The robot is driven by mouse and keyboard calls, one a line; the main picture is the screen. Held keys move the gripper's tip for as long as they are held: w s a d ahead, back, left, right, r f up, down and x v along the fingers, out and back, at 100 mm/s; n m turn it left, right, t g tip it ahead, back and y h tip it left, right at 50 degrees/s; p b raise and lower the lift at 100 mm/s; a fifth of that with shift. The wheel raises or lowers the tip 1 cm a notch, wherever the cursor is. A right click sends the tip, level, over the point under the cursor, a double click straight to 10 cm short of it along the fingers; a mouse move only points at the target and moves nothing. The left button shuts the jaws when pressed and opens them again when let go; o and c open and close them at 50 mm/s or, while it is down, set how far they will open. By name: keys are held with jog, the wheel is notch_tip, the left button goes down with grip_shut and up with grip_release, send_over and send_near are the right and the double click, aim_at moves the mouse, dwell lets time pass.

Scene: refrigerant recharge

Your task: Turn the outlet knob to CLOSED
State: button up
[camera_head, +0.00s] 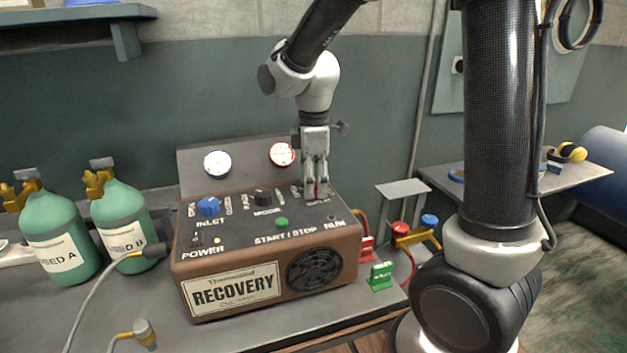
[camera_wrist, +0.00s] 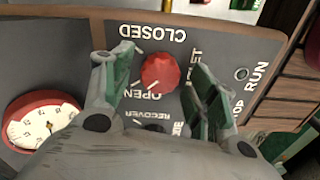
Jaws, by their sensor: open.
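The red outlet knob (camera_wrist: 160,72) sits on the recovery machine's dark top panel, with CLOSED and OPEN printed beside it in the wrist view. Its exact pointer direction is not clear. My gripper (camera_wrist: 162,85) is open, with green-padded fingers on either side of the knob and visible gaps between. In the head view my gripper (camera_head: 316,192) points down over the panel's right rear and mostly hides the knob. The recovery machine (camera_head: 330,250) is a brown-sided box on the bench.
The blue inlet knob (camera_head: 208,206), black mode knob (camera_head: 263,197) and green start/stop button (camera_head: 281,222) share the panel. Two gauges, one white-blue (camera_head: 217,163) and one red-rimmed (camera_head: 282,154), stand behind. Green cylinders (camera_head: 122,222) are at left.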

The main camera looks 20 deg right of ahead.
jog(key=c, duration=1)
jog(key=shift+c, duration=0.2)
jog(key=shift+m, duration=0.3)
jog(key=m, duration=0.3)
jog(key=shift+m, duration=0.4)
jog(key=m, duration=0.9)
jog(key=shift+w, duration=0.1)
jog(key=shift+m, duration=2.3)
